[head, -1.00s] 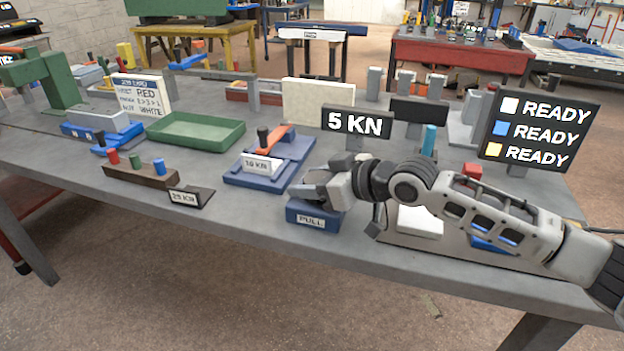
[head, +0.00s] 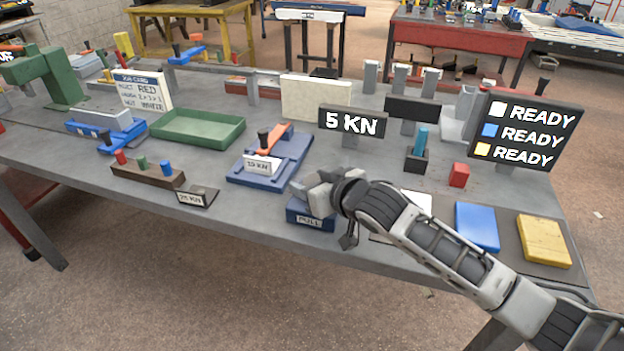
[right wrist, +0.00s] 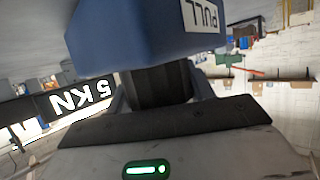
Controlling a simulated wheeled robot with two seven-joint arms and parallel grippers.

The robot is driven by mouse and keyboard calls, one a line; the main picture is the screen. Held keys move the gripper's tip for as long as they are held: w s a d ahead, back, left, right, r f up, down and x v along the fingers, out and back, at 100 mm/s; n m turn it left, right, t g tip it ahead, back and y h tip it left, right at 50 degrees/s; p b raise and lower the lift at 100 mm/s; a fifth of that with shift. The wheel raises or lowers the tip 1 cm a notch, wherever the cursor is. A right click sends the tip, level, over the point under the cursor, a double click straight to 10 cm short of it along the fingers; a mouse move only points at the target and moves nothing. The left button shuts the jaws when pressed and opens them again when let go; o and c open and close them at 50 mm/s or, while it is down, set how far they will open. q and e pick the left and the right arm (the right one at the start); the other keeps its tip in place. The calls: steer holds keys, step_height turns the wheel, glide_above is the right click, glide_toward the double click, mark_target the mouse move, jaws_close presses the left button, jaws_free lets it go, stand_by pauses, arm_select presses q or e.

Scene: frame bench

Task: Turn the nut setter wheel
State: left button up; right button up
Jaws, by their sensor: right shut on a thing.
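The nut setter is a blue block (head: 296,216) with a PULL label, near the table's front edge. In the right wrist view the block (right wrist: 130,30) fills the upper middle, turned over in the picture. A dark round wheel (right wrist: 158,85) stands out from it. My right gripper (head: 322,196) is at the top of the block and is shut on the wheel; one finger shows at each side of the wheel in the right wrist view. In the head view the gripper hides the wheel. My left gripper is not in view.
A 5 KN display (head: 352,121) stands behind the block. A blue fixture with an orange lever (head: 276,143) lies to its left. White, blue (head: 478,228) and yellow (head: 543,241) pads lie to the right under a READY board (head: 527,133). A green tray (head: 197,141) is farther left.

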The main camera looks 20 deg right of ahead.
steer(key=o, duration=1)
arm_select(q)
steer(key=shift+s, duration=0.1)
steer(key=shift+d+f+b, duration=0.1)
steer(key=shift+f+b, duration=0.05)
steer(key=shift+b, duration=0.25)
arm_select(e)
steer(key=v, duration=1.6)
